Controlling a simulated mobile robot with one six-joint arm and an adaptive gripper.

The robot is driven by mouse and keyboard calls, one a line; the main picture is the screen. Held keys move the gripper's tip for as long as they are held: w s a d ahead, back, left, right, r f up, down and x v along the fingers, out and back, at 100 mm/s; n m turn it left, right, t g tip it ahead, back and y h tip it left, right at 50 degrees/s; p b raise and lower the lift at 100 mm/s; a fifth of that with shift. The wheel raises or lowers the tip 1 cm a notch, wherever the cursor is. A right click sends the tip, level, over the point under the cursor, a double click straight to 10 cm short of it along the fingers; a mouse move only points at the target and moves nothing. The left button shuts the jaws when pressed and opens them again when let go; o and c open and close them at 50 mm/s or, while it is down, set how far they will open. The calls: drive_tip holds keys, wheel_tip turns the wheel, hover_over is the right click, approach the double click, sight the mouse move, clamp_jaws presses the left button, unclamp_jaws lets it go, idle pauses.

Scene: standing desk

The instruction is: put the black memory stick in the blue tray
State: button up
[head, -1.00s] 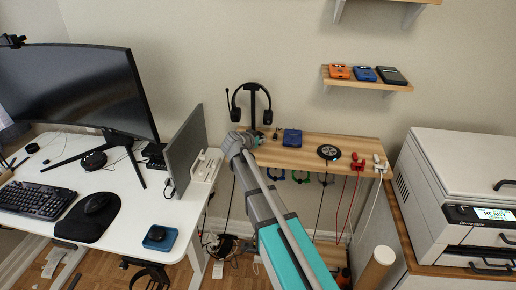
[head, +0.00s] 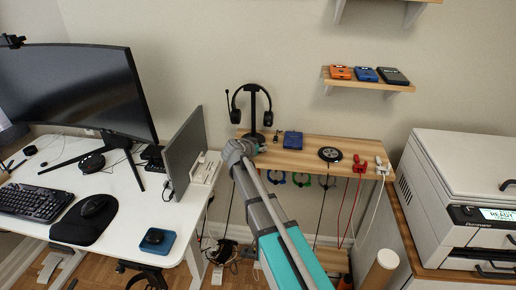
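The blue tray (head: 172,236) sits on the front right part of the white desk, with a dark, rounded item (head: 154,237) in it. A small dark object (head: 276,137), possibly the black memory stick, lies on the wooden side shelf between the headphone stand and a blue box; it is too small to tell for sure. My arm reaches up from the bottom of the head view, and its grey joint ends in front of the shelf's left end.
The wooden shelf (head: 340,145) also holds a headphone stand (head: 253,110), a blue box (head: 293,140), a black round pad (head: 330,154) and red and white cable clips. A grey panel (head: 184,150) stands at the desk's right edge, beside the shelf. A printer (head: 460,200) is at right.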

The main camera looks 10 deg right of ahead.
drive_tip(key=shift+o, duration=0.5)
drive_tip(key=shift+r, duration=0.2)
drive_tip(key=p+v, duration=0.5)
drive_tip(key=v, duration=0.7)
drive_tip(key=shift+f, duration=0.15)
